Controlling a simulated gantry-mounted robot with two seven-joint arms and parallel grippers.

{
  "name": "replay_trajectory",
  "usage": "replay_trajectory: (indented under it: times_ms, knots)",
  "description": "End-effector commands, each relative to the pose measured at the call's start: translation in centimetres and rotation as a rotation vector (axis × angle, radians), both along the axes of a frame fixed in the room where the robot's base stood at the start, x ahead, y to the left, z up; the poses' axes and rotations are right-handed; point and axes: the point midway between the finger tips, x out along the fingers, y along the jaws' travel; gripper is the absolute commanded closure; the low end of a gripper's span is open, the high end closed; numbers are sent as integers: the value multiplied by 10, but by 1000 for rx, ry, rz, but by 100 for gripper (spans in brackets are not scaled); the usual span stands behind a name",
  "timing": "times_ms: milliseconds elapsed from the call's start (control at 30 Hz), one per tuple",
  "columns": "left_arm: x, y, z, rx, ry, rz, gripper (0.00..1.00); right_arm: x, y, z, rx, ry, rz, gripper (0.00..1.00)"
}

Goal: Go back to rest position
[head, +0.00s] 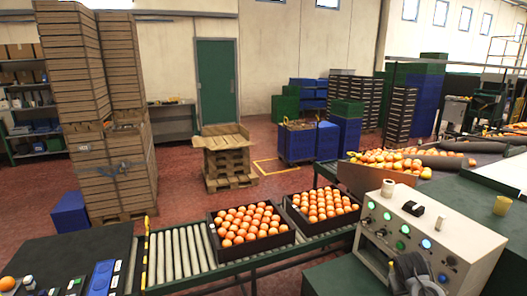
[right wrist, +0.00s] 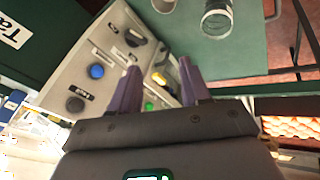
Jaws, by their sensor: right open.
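My right gripper (right wrist: 160,85) shows in the right wrist view. Its two purple fingers stand apart with nothing between them. Beyond the fingers is the grey control panel (right wrist: 85,75) with its buttons and knobs; I cannot tell the distance to it. The same control panel (head: 450,238) stands at the right front of the head view.
Two black crates of oranges (head: 222,256) (head: 294,232) sit on the roller conveyor (head: 182,258). Loose fruit (head: 385,160) lies behind the panel. A dark table (head: 60,250) with small devices is at left front.

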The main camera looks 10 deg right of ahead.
Motion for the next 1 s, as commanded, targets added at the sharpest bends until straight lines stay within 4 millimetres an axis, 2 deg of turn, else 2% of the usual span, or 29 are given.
replay_trajectory:
  times_ms: [33,167,300,433,600,700,1000]
  knots:
    - [0,1,0,3,1,-1,100,-10,18,-19,-2,12,33,53]
    - [0,2,0,6,0,-3,100,-43,68,-61,4,30,124,53]
    - [0,2,0,7,-1,-4,100,-99,131,-103,38,46,228,53]
    - [0,1,0,5,-1,-3,100,-161,185,-127,91,54,307,53]
    - [0,0,0,1,0,-1,100,-241,241,-133,177,54,375,53]
    - [0,-1,0,-3,-1,2,100,-277,262,-128,220,51,393,53]
    - [0,-2,0,-7,0,5,100,-357,299,-97,325,37,408,53]
